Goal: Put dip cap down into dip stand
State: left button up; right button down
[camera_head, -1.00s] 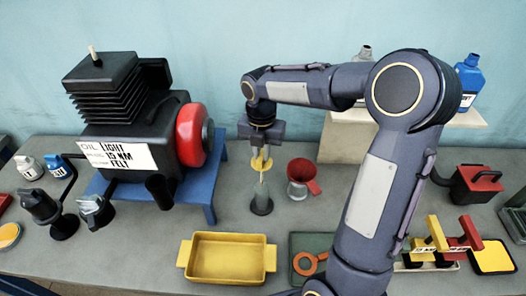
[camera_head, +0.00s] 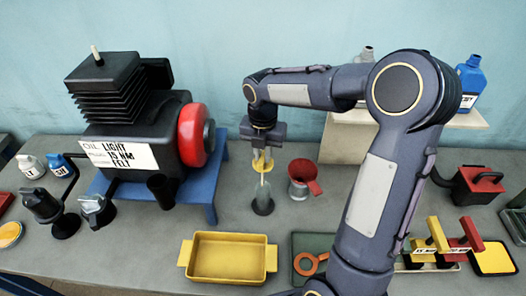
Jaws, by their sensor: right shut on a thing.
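My right gripper (camera_head: 262,157) points down at the middle of the table and is shut on the yellow dip cap (camera_head: 262,166). The dip stand (camera_head: 263,206), a grey-green upright piece on a dark round foot, stands directly below it on the table. The cap appears right over the top of the stand. I cannot tell whether the cap touches the stand or whether part of it is inside. My left gripper is not in view.
A black engine (camera_head: 130,115) with a red disc stands on a blue bench to the left. A yellow tray (camera_head: 229,262) lies in front. My right arm hides part of the right side.

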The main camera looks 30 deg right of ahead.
aim_at(263, 174)
jog(key=shift+f+b, duration=2.55)
jog(key=shift+f, duration=1.7)
jog(key=shift+f, duration=0.1)
jog(key=shift+f, duration=0.2)
